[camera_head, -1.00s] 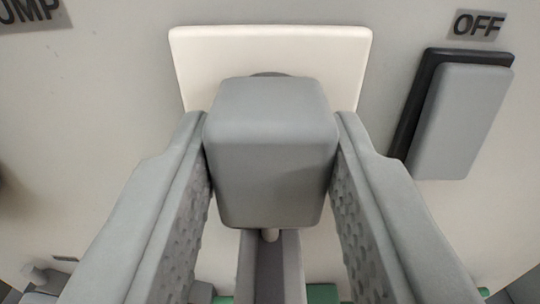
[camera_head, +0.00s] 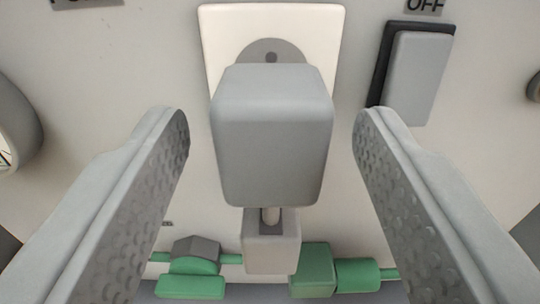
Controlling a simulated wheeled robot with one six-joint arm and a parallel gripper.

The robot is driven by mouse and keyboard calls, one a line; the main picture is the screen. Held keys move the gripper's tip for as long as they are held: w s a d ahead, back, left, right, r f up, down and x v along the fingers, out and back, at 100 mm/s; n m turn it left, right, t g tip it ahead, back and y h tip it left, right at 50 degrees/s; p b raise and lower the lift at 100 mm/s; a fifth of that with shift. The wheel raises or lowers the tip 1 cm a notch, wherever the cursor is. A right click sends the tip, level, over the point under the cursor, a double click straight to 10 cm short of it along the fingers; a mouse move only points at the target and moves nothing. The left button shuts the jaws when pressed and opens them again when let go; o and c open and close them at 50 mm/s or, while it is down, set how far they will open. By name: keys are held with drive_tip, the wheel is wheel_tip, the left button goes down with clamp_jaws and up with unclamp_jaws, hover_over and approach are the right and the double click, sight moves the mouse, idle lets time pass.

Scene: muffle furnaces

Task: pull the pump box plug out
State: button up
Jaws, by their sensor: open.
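The grey pump box plug (camera_head: 271,135) is in the middle of the view, in front of the cream socket plate (camera_head: 222,30). The round grey face of the socket (camera_head: 271,50) and a dark hole in it show above the plug, so the plug appears to stand clear of the socket. The size of the gap behind it is hard to tell. My gripper (camera_head: 271,116) is open, with one finger on each side of the plug and a clear gap to both. A short stem runs down from the plug to a light grey block (camera_head: 271,247).
A grey switch (camera_head: 416,78) in a black frame is on the wall at the right, under an OFF label (camera_head: 425,6). Green pipe fittings (camera_head: 313,268) run along the bottom. A round gauge-like part (camera_head: 15,125) is at the left edge.

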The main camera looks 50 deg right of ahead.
drive_tip(key=v, duration=1.7)
drive_tip(key=shift+s+a, duration=0.1)
drive_tip(key=s+a+r+n+t+y, duration=0.1)
drive_tip(key=s+a+r+t+y, duration=0.1)
drive_tip(key=r, duration=0.9)
drive_tip(key=s+a+r+n+t+y, duration=0.1)
drive_tip(key=a+r+y, duration=0.1)
drive_tip(key=r, duration=1)
drive_tip(key=s+a+r+n+t+y, duration=0.1)
drive_tip(key=s+a+r+t+y, duration=0.15)
drive_tip(key=r, duration=0.85)
drive_tip(key=s+a+r+n+y, duration=0.1)
drive_tip(key=s+a+r+y, duration=0.15)
drive_tip(key=s+r, duration=0.65)
drive_tip(key=s+a+r+n+t+y, duration=0.2)
drive_tip(key=s+a+r+n+y, duration=0.15)
drive_tip(key=s+r, duration=1.05)
drive_tip(key=s+r+n+g+y, duration=0.1)
drive_tip(key=s+n, duration=0.2)
drive_tip(key=s, duration=2.1)
drive_tip(key=shift+y, duration=0.35)
